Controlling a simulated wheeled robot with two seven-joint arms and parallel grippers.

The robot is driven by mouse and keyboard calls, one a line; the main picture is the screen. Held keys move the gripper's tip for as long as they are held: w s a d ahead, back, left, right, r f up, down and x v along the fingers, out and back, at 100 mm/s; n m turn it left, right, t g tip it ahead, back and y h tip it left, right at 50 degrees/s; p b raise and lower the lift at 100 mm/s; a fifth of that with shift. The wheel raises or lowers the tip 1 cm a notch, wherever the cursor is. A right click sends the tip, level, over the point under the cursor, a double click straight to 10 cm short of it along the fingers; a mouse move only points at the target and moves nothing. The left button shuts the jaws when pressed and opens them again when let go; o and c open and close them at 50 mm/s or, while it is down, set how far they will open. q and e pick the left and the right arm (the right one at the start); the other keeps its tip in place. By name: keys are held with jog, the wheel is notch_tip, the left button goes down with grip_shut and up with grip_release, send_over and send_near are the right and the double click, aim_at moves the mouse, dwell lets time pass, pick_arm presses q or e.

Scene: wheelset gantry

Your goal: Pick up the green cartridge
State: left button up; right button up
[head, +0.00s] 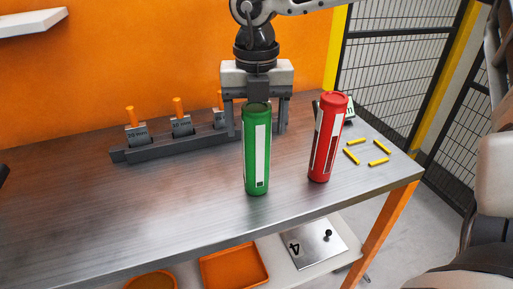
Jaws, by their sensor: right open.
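The green cartridge (257,160) stands upright on the metal table, with a white label strip down its front. My right gripper (256,133) points down, its fingers open and one showing on each side of the cartridge's upper part. The cartridge covers the middle of the gripper, so I cannot tell whether the fingers are around it or behind it. No contact shows. A red cartridge (328,138) stands upright to the right. My left gripper is not in view.
A dark rack (150,152) with several orange-handled weights stands at the back left. Several yellow sticks (379,161) lie right of the red cartridge. The table (120,215) is clear at the front left. An orange tray (234,266) sits on the shelf below. Mesh fencing stands behind.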

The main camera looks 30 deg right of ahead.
jog(key=shift+f, duration=0.35)
grip_shut()
